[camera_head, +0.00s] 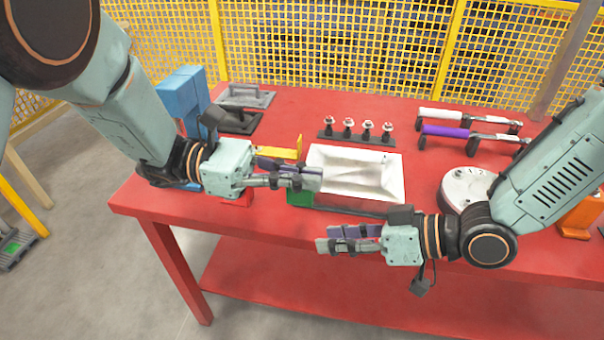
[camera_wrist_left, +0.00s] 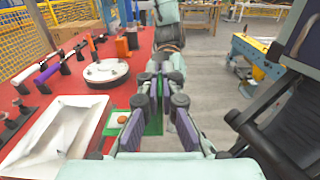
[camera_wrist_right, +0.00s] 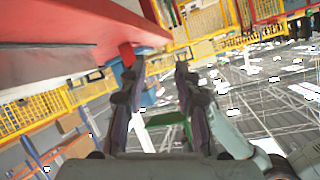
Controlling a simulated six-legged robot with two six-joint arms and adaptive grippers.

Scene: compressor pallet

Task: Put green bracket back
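The green bracket (camera_head: 300,194) is at the front of the red table, just left of the shallow white tray (camera_head: 355,172) and partly hidden under my left fingers. In the left wrist view, the green bracket (camera_wrist_left: 118,122) has a flat part with an orange round spot, and another part stands between my fingers. My right gripper (camera_head: 324,240) is open and empty in front of the tray, near the table's front edge. The right wrist view also shows the green bracket (camera_wrist_right: 168,119) between and beyond the open fingers.
A dark rack with several bolts (camera_head: 357,133) stands behind the tray. A white handle (camera_head: 448,115) and a purple handle (camera_head: 447,131) lie at the back right. A round white part (camera_head: 462,188) sits right of the tray. A yellow bracket (camera_head: 280,151) stands behind my left gripper.

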